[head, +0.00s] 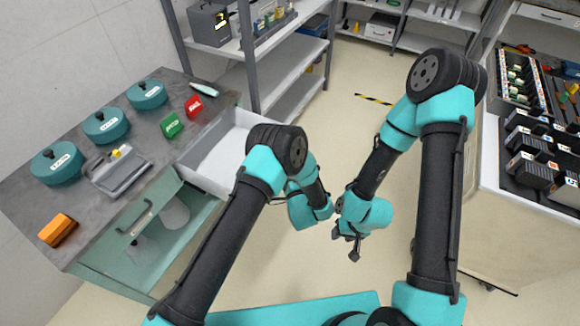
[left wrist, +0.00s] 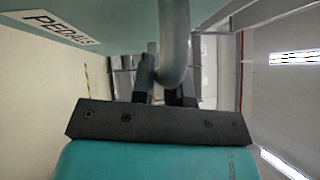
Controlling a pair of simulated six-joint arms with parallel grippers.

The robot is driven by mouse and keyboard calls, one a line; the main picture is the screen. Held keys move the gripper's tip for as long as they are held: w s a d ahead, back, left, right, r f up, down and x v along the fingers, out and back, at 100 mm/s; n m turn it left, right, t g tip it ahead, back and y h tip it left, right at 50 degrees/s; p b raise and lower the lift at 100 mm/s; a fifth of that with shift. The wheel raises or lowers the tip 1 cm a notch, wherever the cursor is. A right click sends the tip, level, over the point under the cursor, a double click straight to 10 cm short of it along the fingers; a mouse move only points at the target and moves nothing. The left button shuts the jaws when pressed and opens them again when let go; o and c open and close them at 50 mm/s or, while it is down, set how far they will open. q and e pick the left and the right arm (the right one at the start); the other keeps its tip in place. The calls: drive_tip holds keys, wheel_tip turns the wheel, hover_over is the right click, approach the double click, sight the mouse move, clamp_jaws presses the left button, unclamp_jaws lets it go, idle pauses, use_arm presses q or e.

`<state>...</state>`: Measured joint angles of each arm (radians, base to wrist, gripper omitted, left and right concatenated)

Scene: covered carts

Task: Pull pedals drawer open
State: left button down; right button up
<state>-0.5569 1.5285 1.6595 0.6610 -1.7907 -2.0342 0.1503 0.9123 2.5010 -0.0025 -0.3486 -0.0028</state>
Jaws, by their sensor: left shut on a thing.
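The pedals drawer (head: 212,160) stands out from the right side of the grey-topped cart, and its white inside shows in the head view. My left arm covers part of it. In the left wrist view the teal drawer front (left wrist: 110,14) carries a PEDALS label (left wrist: 50,27). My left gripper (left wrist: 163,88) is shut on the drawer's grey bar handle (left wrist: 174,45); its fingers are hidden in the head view. My right gripper (head: 353,246) hangs over open floor, apart from the drawer and pointing downward. Its finger gap is too small to read.
Teal round lidded pots (head: 106,125), a red block (head: 194,105), a green block (head: 171,125), an orange block (head: 57,230) and a grey device (head: 120,175) stand on the cart top. Shelves (head: 290,50) stand behind. Another cart (head: 530,220) stands at the right. The floor between is clear.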

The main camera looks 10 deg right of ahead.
use_arm(q)
drive_tip(key=shift+s+d, duration=0.15)
drive_tip(key=shift+d, duration=0.05)
use_arm(e)
drive_tip(key=shift+d, duration=0.1)
use_arm(q)
drive_tip(key=c, duration=1.1)
unclamp_jaws()
drive_tip(key=shift+s, duration=0.1)
